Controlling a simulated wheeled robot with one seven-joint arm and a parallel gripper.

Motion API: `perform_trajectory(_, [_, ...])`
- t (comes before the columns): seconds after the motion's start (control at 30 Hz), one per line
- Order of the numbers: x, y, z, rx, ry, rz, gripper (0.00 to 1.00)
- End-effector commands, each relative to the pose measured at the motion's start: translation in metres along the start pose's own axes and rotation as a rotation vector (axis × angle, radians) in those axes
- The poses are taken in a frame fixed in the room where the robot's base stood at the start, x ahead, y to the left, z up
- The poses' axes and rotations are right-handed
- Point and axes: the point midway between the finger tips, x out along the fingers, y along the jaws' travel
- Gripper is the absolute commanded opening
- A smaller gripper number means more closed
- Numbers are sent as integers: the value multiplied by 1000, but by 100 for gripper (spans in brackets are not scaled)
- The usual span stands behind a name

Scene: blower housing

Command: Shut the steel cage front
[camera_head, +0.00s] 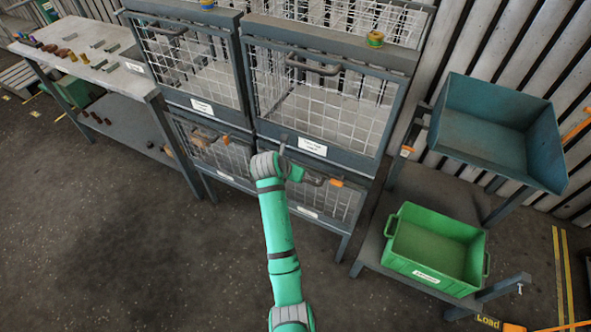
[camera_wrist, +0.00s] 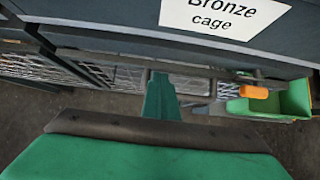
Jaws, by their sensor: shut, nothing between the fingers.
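A grey steel rack holds mesh cage fronts in two rows: upper left (camera_head: 190,65), upper right (camera_head: 325,105), lower left (camera_head: 220,155) and lower right (camera_head: 335,200). Their labels are too small to read in the head view, so I cannot tell which is the steel cage. In the wrist view a label (camera_wrist: 225,15) reads "Bronze cage", on a dark rail above a bar handle (camera_wrist: 205,72). My gripper (camera_head: 284,150) is shut and empty, in front of the rack between the two lower fronts. It also shows in the wrist view (camera_wrist: 160,98), close to the handle; contact is unclear.
A workbench (camera_head: 100,65) with small parts stands at the left. A blue-grey bin (camera_head: 500,130) and a green crate (camera_head: 435,245) stand at the right. Orange tags (camera_head: 336,183) sit by the lower handles. The floor (camera_head: 130,240) before the rack is clear.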

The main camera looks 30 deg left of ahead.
Motion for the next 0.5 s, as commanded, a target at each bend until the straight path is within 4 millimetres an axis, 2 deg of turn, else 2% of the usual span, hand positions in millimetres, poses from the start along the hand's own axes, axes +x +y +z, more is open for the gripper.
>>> perform_trajectory(0.17, [-11, 0, 1, 1, -2, 1, 0])
perform_trajectory(0.5, [-72, 0, 2, 1, -4, 1, 0])
